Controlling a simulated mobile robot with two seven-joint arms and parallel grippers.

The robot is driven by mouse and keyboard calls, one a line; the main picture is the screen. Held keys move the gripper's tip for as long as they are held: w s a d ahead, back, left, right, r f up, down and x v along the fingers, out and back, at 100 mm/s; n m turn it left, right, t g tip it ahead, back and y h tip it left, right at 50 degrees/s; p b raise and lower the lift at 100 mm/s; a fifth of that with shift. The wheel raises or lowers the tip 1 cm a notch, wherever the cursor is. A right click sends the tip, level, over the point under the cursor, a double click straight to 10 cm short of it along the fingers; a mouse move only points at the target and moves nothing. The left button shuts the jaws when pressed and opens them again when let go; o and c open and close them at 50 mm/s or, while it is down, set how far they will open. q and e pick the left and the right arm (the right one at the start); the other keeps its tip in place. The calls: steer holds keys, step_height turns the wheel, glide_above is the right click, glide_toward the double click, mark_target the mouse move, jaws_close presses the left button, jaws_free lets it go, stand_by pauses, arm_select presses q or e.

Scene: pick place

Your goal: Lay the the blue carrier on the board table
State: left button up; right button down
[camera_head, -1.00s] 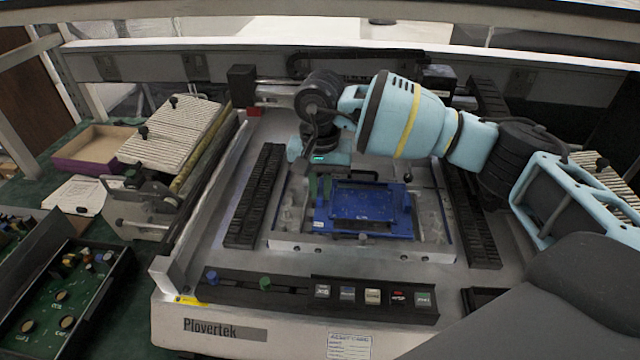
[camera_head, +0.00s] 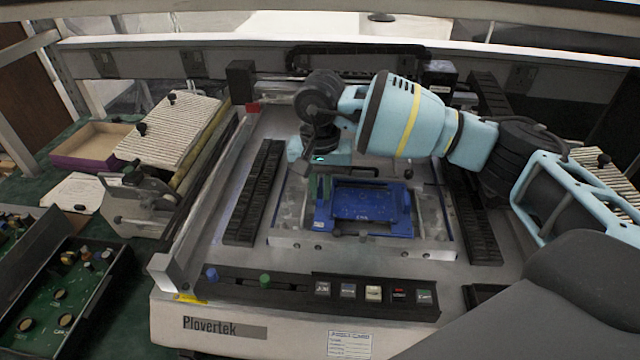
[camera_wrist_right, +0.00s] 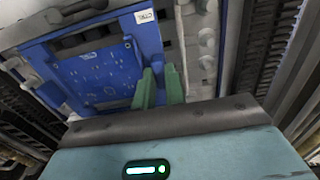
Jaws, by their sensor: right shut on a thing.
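The blue carrier (camera_head: 368,205) is a flat blue tray with a raised rim. In the head view it lies over the metal board table (camera_head: 436,226) in the middle of the machine and looks level; whether it rests fully on the table I cannot tell. My right gripper (camera_head: 324,188) is at its left edge, its green fingers shut on that edge. My left gripper is not in view.
Dark slotted rails (camera_head: 254,194) flank the board table on both sides. A control panel (camera_head: 372,294) with several buttons runs along the front. A circuit-board tray (camera_head: 62,300) and a shallow open box (camera_head: 92,146) stand on the green surface at the left.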

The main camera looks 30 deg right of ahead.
steer(key=c, duration=1.4)
jaws_free()
steer(key=c, duration=0.3)
steer(key=shift+c, duration=0.2)
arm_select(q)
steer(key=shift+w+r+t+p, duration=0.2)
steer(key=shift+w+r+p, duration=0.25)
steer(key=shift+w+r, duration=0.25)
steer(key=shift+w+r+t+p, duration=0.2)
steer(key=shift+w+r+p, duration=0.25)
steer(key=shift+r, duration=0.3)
arm_select(e)
steer(key=shift+r, duration=3.55)
